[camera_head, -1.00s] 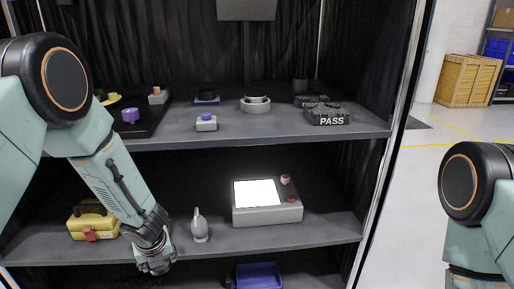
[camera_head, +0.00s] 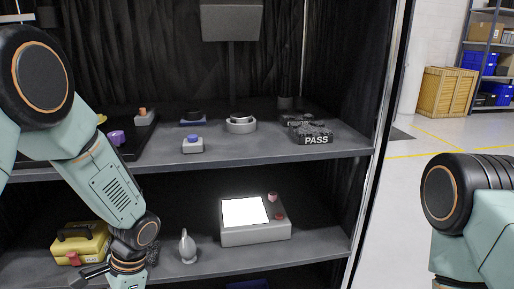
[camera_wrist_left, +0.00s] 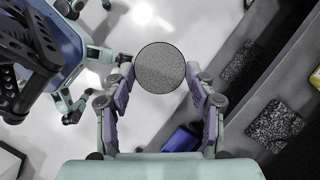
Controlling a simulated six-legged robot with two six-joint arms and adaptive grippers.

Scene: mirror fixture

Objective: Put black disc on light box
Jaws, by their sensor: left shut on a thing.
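The light box (camera_head: 258,234), a grey box with a glowing white panel and red knobs, stands on the lower shelf right of centre. My left gripper (camera_wrist_left: 160,82) is shut on a round, dark grey speckled disc (camera_wrist_left: 160,66), held between its two fingertips in the left wrist view. In the head view my left wrist is at the bottom edge, left of the light box and in front of the lower shelf; the disc is not visible there. My right arm shows at the right edge, but its gripper is out of frame.
A grey teardrop-shaped object (camera_head: 187,247) stands left of the light box. A yellow case (camera_head: 82,243) is farther left. The upper shelf (camera_head: 345,143) above carries several items, including a block marked PASS (camera_head: 313,137). A blue bin (camera_wrist_left: 181,139) shows in the left wrist view.

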